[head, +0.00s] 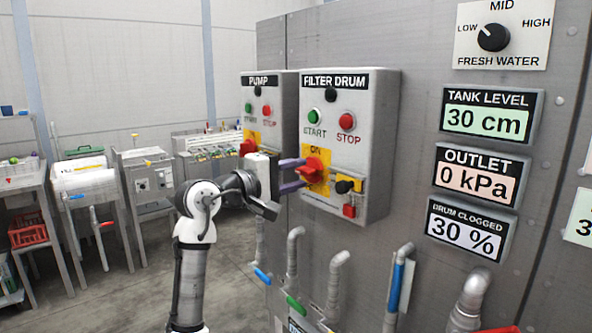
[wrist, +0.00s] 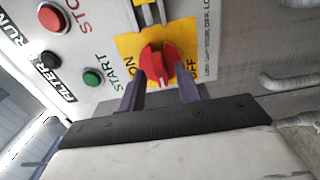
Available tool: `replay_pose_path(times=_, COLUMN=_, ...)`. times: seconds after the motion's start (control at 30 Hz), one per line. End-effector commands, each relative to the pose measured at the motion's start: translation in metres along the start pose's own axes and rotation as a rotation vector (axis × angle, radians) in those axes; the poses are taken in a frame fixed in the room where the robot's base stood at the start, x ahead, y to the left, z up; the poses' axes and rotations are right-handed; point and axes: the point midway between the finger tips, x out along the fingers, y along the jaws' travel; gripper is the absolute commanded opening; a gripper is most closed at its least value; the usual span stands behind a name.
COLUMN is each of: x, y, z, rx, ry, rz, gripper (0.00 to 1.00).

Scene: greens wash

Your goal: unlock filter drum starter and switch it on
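The filter drum starter (head: 377,110) is a grey box with a green start button (head: 314,116), a red stop button (head: 347,121) and a red rotary knob (head: 314,167) on a yellow plate. The knob also shows in the wrist view (wrist: 157,64). To its right is a yellow latch piece with a black knob (head: 344,186), and a small red block (head: 349,211) is below; I cannot tell whether it is a lock. My gripper (head: 303,174) is open at the knob, its purple fingers on either side in the wrist view (wrist: 160,82). Contact is unclear.
The pump starter (head: 283,95) stands to the left with its own red knob (head: 248,147). Pipes with blue (head: 262,276) and green (head: 296,304) handles are below. Display panels (head: 491,120) are on the right.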

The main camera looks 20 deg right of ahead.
Motion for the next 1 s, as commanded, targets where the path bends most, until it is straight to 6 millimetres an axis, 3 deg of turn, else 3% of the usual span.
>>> replay_pose_path(times=0.37, x=0.0055, y=-0.0004, z=0.0001, rx=0.001, ry=0.0, rz=0.0, gripper=0.32)
replay_pose_path(times=0.6, x=0.0052, y=-0.0003, z=0.0001, rx=0.001, ry=0.0, rz=0.0, gripper=0.01)
replay_pose_path(times=1.0, x=0.0051, y=-0.0004, z=0.0002, rx=0.039, ry=-0.001, rz=0.0, gripper=0.0)
